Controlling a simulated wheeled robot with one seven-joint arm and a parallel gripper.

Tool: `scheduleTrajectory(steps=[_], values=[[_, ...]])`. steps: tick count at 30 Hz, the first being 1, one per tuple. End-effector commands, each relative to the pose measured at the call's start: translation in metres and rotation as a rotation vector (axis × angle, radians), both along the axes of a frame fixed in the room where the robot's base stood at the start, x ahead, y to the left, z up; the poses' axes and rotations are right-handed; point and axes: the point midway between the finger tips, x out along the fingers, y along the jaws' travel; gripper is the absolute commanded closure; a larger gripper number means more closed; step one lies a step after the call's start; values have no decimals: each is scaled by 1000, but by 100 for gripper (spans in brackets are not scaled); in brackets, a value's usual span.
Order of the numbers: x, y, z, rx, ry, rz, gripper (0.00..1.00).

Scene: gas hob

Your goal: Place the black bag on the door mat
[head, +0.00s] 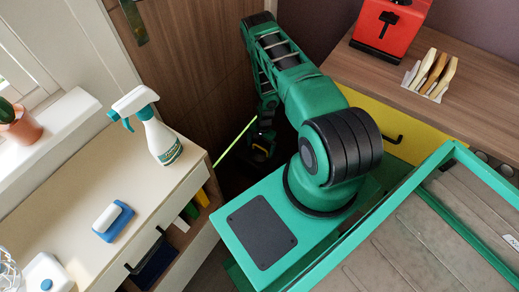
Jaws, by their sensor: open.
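My gripper (262,150) hangs at the far end of my green arm, low in front of the brown door. It is small and partly hidden in shadow; its jaws are open. No bag can be clearly made out. A dark item (155,264) sits in the open lower part of the left cabinet, but I cannot tell what it is. No door mat can be made out; the floor by the door is dark and mostly hidden by my arm and base.
A cream cabinet (75,205) on the left holds a spray bottle (160,135) and a blue-and-white brush (112,221). A wooden counter (370,77) on the right bears a red appliance (388,25) and a holder with slices (430,76). A brown door (190,45) stands behind.

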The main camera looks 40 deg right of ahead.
Motion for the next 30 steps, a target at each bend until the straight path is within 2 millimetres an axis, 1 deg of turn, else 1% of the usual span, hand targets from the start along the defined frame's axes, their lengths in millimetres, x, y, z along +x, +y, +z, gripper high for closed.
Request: scheduleTrajectory(steps=[12,15,18,23,26,29,30], values=[[5,-11,74,0,-2,-1,2],[6,-13,89,0,-2,-1,2],[6,-14,100,-1,-1,-1,2],[6,-16,111,-1,-1,0,2],[10,-19,123,-5,-3,10,2],[20,-26,151,-19,-9,38,2],[24,-29,167,-25,-12,54,2]])
